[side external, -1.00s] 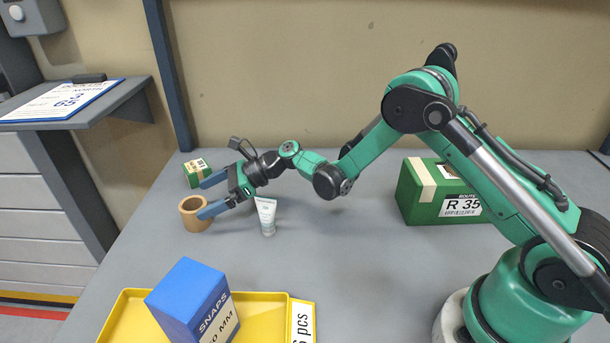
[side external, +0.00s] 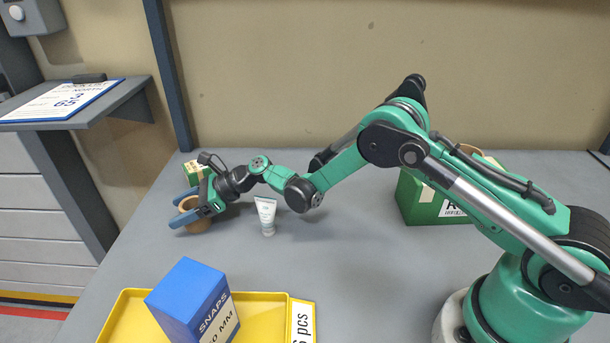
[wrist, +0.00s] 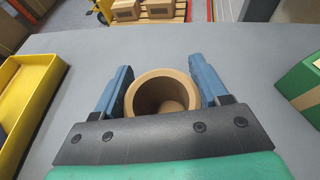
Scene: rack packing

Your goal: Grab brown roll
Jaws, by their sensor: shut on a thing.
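The brown roll (side external: 198,221) is a short, hollow tan ring standing on the grey table at the far left in the side external view. My gripper (side external: 179,211) is around it, with a blue finger on each side. In the wrist view the roll (wrist: 160,82) sits between the two blue fingers of my gripper (wrist: 160,90), its open end facing up. The gripper is shut on the roll. The roll still appears to rest on the table. Part of it is hidden behind the near finger.
A small green box (side external: 196,171) stands just behind my gripper. A white tube (side external: 266,215) stands to its right. A yellow tray (side external: 262,306) holding a blue box (side external: 192,303) is at the front. A larger green box (side external: 421,199) is at right.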

